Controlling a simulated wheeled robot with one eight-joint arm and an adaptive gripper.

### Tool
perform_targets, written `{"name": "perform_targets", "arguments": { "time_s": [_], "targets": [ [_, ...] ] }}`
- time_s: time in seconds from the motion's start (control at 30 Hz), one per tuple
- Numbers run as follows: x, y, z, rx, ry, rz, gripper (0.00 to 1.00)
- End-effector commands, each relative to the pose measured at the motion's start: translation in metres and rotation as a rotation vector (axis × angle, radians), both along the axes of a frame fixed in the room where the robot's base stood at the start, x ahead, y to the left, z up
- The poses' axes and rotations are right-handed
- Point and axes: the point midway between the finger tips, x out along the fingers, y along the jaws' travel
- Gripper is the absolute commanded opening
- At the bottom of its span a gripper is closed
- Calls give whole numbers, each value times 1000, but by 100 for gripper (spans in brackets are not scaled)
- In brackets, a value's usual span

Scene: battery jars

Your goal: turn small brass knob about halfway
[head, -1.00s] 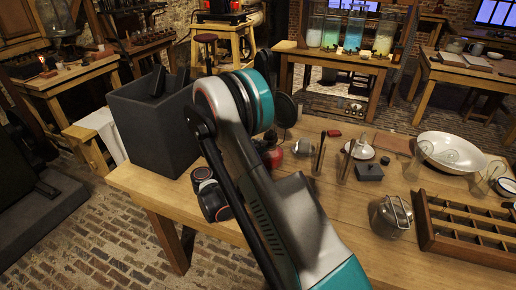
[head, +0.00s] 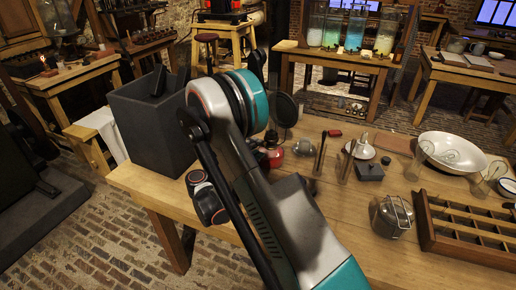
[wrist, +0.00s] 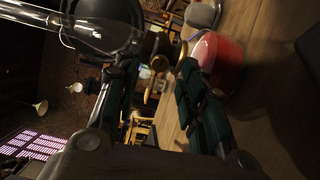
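In the wrist view small brass parts (wrist: 157,62), among them what looks like the knob, show between and just beyond the fingertips of my gripper (wrist: 159,68). The two dark green-padded fingers stand apart, so it is open. The brass lies close to the right fingertip; I cannot tell whether they touch. A red rounded body (wrist: 220,58) lies right of the brass, and a dark round piece with a glass tube (wrist: 105,22) lies left. In the head view the red body (head: 273,156) stands on the bench, partly behind my arm. My gripper and the knob are hidden there.
The wooden bench (head: 335,222) also bears a lidded metal pot (head: 391,216), a white bowl (head: 451,152), a compartmented wooden tray (head: 470,232) and a small dark block (head: 369,172). A dark box (head: 153,128) stands at the bench's left end. The front middle is fairly clear.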

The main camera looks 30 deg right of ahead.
Motion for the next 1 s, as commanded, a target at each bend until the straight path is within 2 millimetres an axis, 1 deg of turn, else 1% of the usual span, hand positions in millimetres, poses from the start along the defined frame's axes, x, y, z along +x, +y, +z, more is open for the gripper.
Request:
{"name": "perform_targets", "arguments": {
  "time_s": [0.03, 0.1, 0.3, 0.4, 0.5, 0.67, 1.0],
  "targets": [
    [-2, 11, 0, 0, 0, 4, 38],
    [-6, 25, 0, 0, 0, 4, 38],
    [-18, 64, 0, 0, 0, 4, 38],
    [-23, 78, 0, 0, 0, 3, 38],
    [-26, 88, 0, 0, 0, 2, 38],
    [-28, 95, 0, 0, 0, 1, 38],
    [-28, 95, 0, 0, 0, 1, 38]
  ]
}}
